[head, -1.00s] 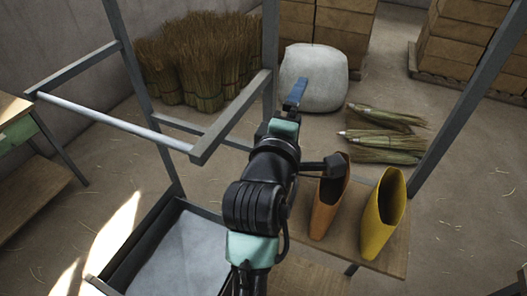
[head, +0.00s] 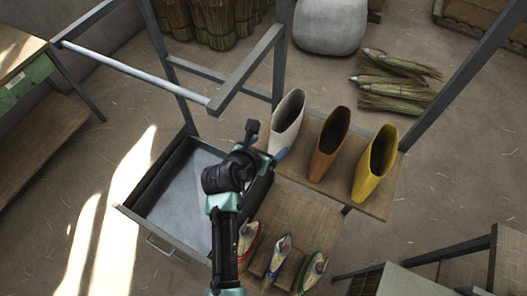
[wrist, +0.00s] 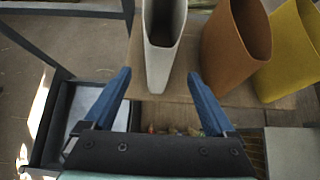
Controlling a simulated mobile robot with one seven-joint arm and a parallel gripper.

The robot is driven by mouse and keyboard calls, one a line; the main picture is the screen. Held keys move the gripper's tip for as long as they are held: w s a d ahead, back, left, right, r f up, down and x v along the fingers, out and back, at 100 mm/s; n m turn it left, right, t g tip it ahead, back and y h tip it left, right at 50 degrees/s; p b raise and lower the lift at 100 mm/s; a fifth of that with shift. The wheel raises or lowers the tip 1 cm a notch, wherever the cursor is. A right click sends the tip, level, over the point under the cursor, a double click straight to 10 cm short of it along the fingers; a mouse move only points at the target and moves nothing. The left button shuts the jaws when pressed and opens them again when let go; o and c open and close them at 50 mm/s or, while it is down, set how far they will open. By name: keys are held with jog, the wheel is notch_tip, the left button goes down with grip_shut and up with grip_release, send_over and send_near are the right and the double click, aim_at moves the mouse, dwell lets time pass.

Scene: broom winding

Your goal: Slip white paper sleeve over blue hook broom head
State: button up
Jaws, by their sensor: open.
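The white paper sleeve (head: 287,120) stands upright, open end up, at the left of a row of sleeves on a wooden board. In the wrist view the white sleeve (wrist: 159,62) is ahead, its narrow lower end between the lines of my fingertips. My gripper (wrist: 158,76) is open, with blue fingers on both sides and gaps to the sleeve. In the head view my arm partly hides the gripper. The blue-marked broom head (head: 279,258) lies in the middle of three on a lower wooden stand, between a red-marked and a green-marked one. Its hook is too small to make out.
A brown sleeve (head: 329,145) and a yellow sleeve (head: 375,163) stand right of the white one. A metal tray (head: 180,195) is at left below a grey frame (head: 243,66). Loose broom bundles (head: 395,82) lie on the floor behind.

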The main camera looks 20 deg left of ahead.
aim_at(275, 135)
jog(key=b+x, duration=0.6)
jog(key=x, duration=0.2)
jog(key=shift+w+f, duration=0.2)
jog(key=shift+w, duration=0.1)
jog(key=shift+c, duration=0.2)
jog(key=c, duration=1)
notch_tip(275, 135, up, 3)
jog(key=p, duration=0.3)
jog(key=shift+r+p, duration=0.1)
jog(key=shift+p, duration=0.3)
jog(key=shift+c, duration=0.2)
